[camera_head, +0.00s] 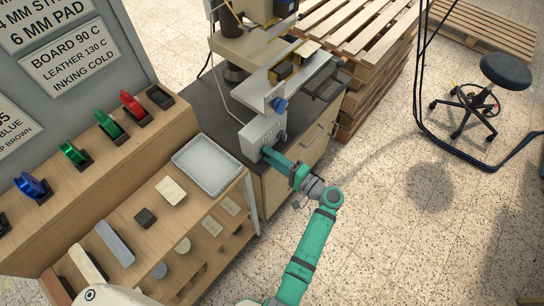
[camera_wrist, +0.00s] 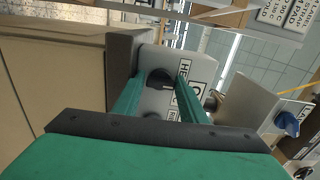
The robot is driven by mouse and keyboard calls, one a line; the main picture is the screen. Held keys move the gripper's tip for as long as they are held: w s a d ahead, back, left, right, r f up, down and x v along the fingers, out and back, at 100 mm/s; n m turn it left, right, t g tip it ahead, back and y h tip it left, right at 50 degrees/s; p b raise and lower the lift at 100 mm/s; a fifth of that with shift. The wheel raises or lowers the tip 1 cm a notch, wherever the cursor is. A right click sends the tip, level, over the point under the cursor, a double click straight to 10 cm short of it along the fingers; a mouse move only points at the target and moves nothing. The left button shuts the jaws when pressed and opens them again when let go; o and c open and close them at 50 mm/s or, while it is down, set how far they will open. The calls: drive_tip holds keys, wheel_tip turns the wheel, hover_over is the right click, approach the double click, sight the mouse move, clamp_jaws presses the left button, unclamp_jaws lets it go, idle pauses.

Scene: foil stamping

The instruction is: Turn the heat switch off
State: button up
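The grey control box (camera_head: 262,134) sits on the dark bench top below the press, in the head view. In the wrist view its face (camera_wrist: 151,60) carries a black rotary knob (camera_wrist: 160,78) with a small pale mark, beside a label (camera_wrist: 184,68) partly reading "HE". My gripper (camera_head: 268,153) is at the front of the box; in the wrist view my gripper (camera_wrist: 159,88) has its two green fingers apart, one on each side of the knob. I cannot tell whether they touch it. The right finger hides part of the label and of a second dark knob (camera_wrist: 211,101).
The press (camera_head: 285,85) with a blue knob (camera_head: 279,104) stands just behind the box. A grey tray (camera_head: 207,165) lies on the wooden shelf to the left. Wooden pallets (camera_head: 365,50) are stacked behind the bench. The floor at right is open, with a stool (camera_head: 505,70) farther back.

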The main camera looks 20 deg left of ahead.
drive_tip(key=shift+o, duration=1.2)
drive_tip(key=shift+s+a, duration=0.1)
drive_tip(key=shift+s, duration=0.1)
drive_tip(key=shift+f, duration=0.1)
